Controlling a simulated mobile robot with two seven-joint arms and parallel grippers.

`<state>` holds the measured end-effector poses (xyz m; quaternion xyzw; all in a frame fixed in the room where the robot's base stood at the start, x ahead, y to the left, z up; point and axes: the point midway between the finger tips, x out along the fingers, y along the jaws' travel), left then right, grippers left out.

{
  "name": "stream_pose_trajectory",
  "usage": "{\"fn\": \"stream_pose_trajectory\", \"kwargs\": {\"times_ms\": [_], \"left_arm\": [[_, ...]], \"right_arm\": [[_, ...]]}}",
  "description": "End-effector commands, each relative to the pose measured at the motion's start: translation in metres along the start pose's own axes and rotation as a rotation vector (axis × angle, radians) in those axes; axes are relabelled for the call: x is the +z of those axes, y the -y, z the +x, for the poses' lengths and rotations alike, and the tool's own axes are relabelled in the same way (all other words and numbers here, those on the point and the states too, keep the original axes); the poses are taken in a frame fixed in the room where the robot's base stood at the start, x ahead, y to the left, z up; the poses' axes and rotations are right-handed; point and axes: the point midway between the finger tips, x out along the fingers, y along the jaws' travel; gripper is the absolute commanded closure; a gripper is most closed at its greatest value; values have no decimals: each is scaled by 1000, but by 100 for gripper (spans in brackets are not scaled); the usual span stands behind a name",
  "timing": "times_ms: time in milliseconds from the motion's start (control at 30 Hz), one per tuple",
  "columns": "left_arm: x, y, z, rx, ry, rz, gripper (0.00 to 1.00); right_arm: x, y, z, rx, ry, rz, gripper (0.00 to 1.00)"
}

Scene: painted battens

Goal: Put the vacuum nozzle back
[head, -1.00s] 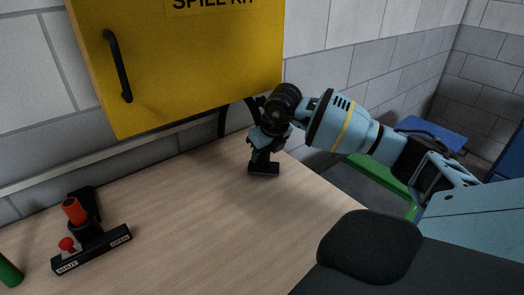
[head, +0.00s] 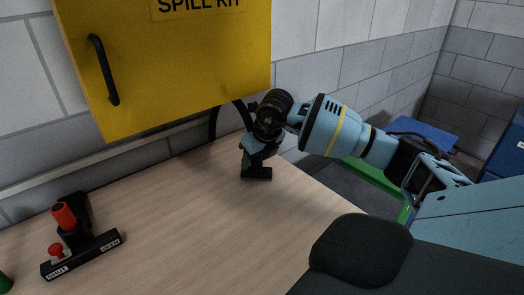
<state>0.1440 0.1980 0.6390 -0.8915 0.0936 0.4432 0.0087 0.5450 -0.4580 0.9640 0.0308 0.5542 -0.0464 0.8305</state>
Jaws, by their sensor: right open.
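My right gripper (head: 256,165) reaches in from the right and points down over the far part of the wooden table, near its right edge. Its jaws are open. A small dark block (head: 257,174) shows at its lower end, close to the tabletop. I cannot tell whether this is a fingertip or part of the vacuum nozzle, and a dark green patch beside it is also unclear. I cannot make out the nozzle for sure elsewhere. Black curved pieces (head: 213,124), perhaps a hose or bracket, show below the cabinet behind the gripper. My left gripper is not in view.
A yellow spill kit cabinet (head: 175,75) overhangs the table's back. A black lever base (head: 83,257) marked SHUT and OPEN, with a red knob and orange-red cylinder (head: 64,216), stands at left. A green object (head: 5,284) is cut off there. The middle tabletop (head: 180,220) is clear.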

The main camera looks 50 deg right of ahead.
Motion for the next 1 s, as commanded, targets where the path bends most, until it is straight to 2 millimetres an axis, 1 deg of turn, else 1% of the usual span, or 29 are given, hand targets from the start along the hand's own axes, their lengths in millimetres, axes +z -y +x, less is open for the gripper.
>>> {"fn": "stream_pose_trajectory", "kwargs": {"times_ms": [133, 300, 633, 833, 1000], "left_arm": [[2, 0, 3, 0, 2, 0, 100], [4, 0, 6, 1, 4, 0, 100], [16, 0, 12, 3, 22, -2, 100], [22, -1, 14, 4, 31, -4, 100], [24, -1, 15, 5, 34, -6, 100]], "right_arm": [[1, 0, -13, -1, 2, -2, 48], [-23, 1, -21, -4, -3, -4, 48], [-71, 1, -40, -5, -5, -4, 48], [-92, 1, -50, -5, -4, -3, 48], [-103, 2, -56, -4, 0, -1, 48]]}}
